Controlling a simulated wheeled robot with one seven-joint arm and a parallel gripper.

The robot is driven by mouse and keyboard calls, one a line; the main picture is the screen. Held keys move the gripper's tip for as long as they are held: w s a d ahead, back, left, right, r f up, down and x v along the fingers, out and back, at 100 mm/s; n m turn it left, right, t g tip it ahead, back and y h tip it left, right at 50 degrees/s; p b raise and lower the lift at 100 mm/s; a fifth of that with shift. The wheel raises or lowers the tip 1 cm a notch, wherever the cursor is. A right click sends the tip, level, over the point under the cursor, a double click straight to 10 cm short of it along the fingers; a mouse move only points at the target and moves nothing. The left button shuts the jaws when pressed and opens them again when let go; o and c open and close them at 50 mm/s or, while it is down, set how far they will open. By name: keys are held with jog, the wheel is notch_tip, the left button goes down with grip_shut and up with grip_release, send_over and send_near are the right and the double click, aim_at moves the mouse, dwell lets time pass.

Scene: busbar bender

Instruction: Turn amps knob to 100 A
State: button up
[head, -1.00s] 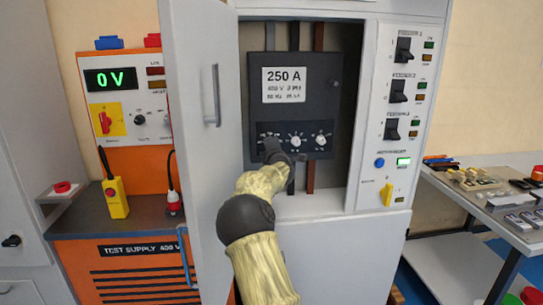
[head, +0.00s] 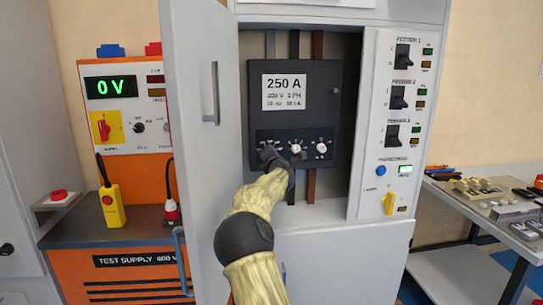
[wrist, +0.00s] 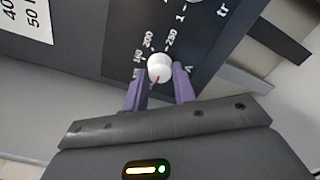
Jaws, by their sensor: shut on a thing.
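The amps knob (wrist: 160,68) is a round white dial with a short red pointer mark. It sits between the two purple fingers of my gripper (wrist: 159,88) in the wrist view, and the gripper is shut on it. The red mark points to the lower left, away from the printed 160, 200 and 250 labels around the dial's upper side. Labels on the lower side are hidden or unreadable. In the head view my gripper (head: 269,154) covers the leftmost dial position on the black 250 A breaker (head: 320,110).
Two other white dials, the middle one (head: 296,148) and the right one (head: 321,148), sit close beside my gripper. The open cabinet door (head: 195,150) stands to the left of my arm. The feeder switch panel (head: 388,160) is on the right.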

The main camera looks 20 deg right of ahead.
jog(key=o, duration=1)
jog(key=shift+f, duration=0.1)
jog(key=b+v, duration=0.3)
jog(key=v, duration=1.4)
jog(key=shift+s, duration=0.2)
